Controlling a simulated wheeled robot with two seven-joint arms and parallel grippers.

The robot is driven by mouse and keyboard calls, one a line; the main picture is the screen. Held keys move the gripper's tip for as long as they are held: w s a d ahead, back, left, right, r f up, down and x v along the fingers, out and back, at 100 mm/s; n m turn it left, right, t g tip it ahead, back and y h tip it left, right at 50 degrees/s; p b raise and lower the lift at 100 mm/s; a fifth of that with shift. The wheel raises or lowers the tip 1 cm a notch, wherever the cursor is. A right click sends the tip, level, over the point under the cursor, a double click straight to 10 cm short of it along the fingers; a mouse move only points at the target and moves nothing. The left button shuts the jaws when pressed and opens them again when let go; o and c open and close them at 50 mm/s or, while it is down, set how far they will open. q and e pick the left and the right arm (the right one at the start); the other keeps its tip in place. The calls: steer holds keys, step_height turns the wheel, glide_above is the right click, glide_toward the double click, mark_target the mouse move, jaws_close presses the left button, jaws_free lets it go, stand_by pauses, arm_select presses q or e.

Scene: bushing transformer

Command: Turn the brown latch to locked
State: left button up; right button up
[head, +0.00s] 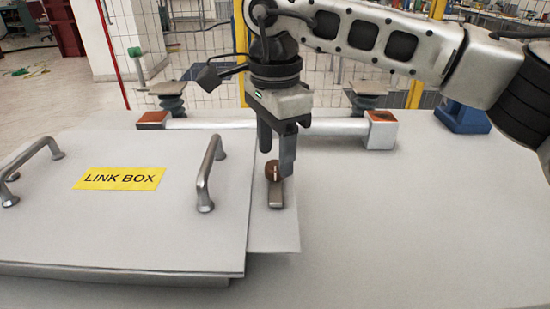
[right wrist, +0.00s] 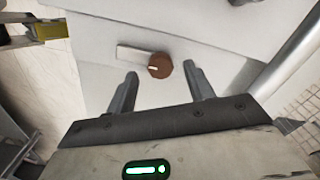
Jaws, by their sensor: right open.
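The brown latch (head: 273,169) is a small round knob on a light plate beside the link box lid, with a flat grey bar (head: 275,193) reaching from it toward the front. In the right wrist view the knob (right wrist: 160,66) shows a pale mark, and the grey bar (right wrist: 134,53) runs left from it. My right gripper (head: 277,160) points down just above and behind the knob, partly covering it in the head view. In the right wrist view its open fingers (right wrist: 160,82) stand apart, with the knob ahead between their tips and no visible contact. My left gripper is out of view.
The link box lid (head: 130,225) with a yellow label (head: 120,178) and two grey handles (head: 209,172) lies left of the latch. A metal bar (head: 200,123) with brown-faced end blocks runs behind. A blue block (head: 462,117) stands at the back right. The surface to the right is clear.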

steer(key=shift+f, duration=1.05)
steer(key=c, duration=1)
